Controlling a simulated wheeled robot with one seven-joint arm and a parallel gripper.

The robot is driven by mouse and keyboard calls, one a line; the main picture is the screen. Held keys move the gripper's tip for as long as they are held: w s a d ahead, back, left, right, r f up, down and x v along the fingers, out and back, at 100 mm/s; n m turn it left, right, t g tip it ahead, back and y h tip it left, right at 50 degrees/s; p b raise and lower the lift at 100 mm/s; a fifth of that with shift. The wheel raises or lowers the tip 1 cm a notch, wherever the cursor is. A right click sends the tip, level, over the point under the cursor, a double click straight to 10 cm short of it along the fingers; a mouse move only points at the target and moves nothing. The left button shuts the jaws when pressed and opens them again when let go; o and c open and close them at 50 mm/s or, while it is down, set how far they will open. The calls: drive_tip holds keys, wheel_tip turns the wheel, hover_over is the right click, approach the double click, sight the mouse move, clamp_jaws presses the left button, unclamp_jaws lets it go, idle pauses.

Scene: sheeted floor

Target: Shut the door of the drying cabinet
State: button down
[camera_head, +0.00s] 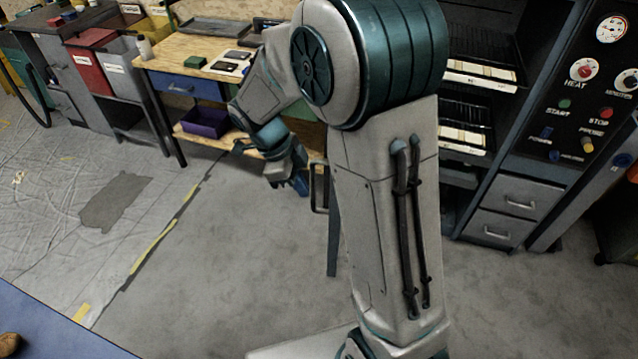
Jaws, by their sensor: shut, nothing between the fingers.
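The drying cabinet (548,120) stands at the right, with dark shelves inside and a control panel on its right side. Its interior is exposed, so the door is open. The door (333,235) shows as a narrow dark blue strip, nearly edge-on, left of my arm's column; my arm hides most of the rest. A dark bar handle (314,188) sticks out to the left of that strip. My gripper (301,188) is shut and empty, pointing down just left of the handle. I cannot tell whether it touches the handle.
A wooden workbench (188,48) with a blue drawer and a purple bin (205,122) on its lower shelf stands behind my gripper. Red and grey bins (95,65) are at the back left. The grey floor (230,260) in front is clear, with plastic sheeting at left.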

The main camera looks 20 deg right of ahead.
drive_tip(key=d, duration=0.1)
drive_tip(key=s+d+p, duration=0.1)
drive_tip(key=d, duration=0.1)
drive_tip(key=shift+s+d+f, duration=0.15)
drive_tip(key=shift+s+d, duration=0.2)
drive_tip(key=shift+d, duration=0.1)
